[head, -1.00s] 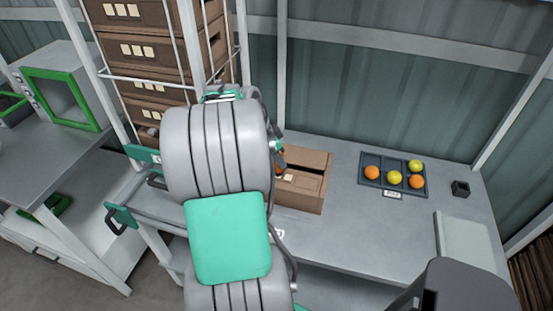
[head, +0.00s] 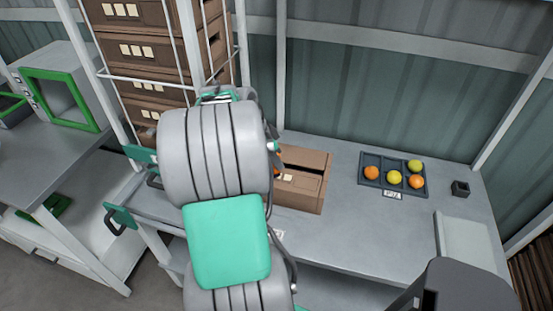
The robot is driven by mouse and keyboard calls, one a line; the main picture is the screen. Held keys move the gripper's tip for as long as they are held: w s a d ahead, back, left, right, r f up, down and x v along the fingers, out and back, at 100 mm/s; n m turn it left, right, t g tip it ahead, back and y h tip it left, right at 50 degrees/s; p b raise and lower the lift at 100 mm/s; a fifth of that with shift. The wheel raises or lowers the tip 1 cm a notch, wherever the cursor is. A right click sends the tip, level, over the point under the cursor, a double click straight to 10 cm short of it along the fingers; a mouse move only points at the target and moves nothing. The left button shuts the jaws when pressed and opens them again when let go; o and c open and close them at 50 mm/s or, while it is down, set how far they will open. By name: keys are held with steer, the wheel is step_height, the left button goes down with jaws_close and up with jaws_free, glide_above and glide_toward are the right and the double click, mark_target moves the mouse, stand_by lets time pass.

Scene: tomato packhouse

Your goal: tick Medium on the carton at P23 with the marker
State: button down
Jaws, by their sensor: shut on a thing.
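A brown carton (head: 312,196) stands on the grey bench, just right of my arm. Small pale boxes (head: 287,177) show on its side, too small to read. Its left part is hidden behind my arm. A bit of orange shows at the carton's left, beside the arm; I cannot tell what it is. A white label (head: 278,233) on the bench's front edge is partly covered by my arm and not readable. My gripper is hidden behind my own arm, and no marker is visible.
A dark tray (head: 376,161) with several orange and yellow tomatoes sits on the bench (head: 350,235). A small dark cup (head: 460,188) and a pale board (head: 463,240) lie to the right. A rack of brown cartons (head: 140,50) rises at the left.

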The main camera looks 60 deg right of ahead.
steer(key=shift+d, duration=0.1)
steer(key=shift+r, duration=0.15)
steer(key=shift+r+p, duration=2.05)
steer(key=shift+r, duration=0.85)
